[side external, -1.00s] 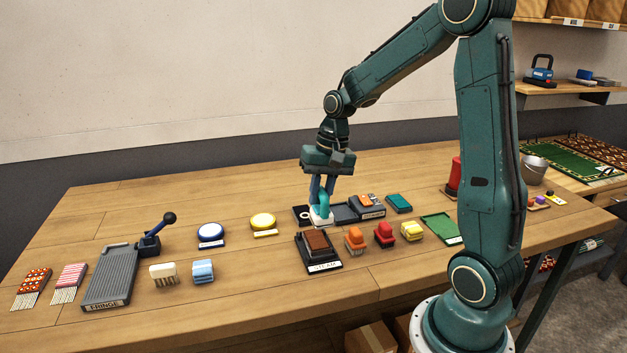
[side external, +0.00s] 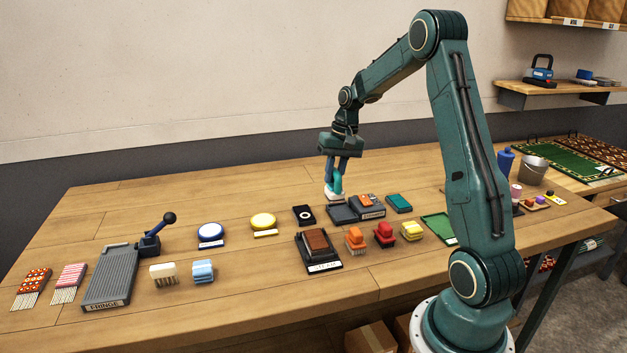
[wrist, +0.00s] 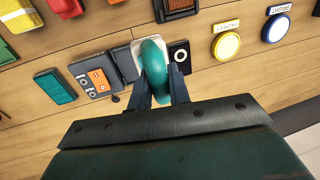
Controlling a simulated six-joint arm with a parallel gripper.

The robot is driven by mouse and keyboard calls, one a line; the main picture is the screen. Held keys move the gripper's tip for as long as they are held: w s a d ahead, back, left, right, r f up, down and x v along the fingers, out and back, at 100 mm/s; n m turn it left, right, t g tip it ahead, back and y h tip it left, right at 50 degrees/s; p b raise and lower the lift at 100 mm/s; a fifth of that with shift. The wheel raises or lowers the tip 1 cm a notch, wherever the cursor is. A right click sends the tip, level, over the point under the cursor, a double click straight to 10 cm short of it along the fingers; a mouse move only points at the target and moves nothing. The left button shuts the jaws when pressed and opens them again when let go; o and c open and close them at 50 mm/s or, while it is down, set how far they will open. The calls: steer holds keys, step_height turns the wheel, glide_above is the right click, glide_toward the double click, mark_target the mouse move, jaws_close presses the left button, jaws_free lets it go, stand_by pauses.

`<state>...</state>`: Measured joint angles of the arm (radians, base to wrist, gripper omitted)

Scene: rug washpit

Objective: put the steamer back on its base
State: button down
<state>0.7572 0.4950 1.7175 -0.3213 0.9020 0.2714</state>
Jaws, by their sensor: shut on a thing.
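The steamer (side external: 336,187) has a rounded teal handle and a white sole. My gripper (side external: 336,176) is shut on its handle and holds it above the table, clear of the surface as far as I can see. A black square base (side external: 304,215) with a pale ring lies bare on the table, to the left of and nearer than the steamer. In the wrist view the teal handle (wrist: 153,65) sits between my fingers, and the black base (wrist: 180,54) shows just to its right. The handle hides part of the white sole.
A dark tray with an orange-topped block (side external: 368,206) stands just right of the steamer. The STEAM-labelled stand with a brown pad (side external: 318,243) is in front. Coloured brushes (side external: 384,233) stand right of that. Yellow (side external: 263,222) and blue-rimmed (side external: 210,232) discs lie left.

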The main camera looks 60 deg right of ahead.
steer(key=d, duration=0.2)
steer(key=d+f, duration=0.1)
steer(key=d, duration=0.2)
steer(key=shift+s+d+f, duration=0.2)
steer(key=shift+d, duration=0.05)
steer(key=shift+f, duration=0.15)
steer(key=shift+f, duration=2.7)
steer(key=shift+f, duration=0.45)
steer(key=c, duration=1.2)
jaws_free()
steer(key=shift+c, duration=0.2)
steer(key=shift+o, duration=0.5)
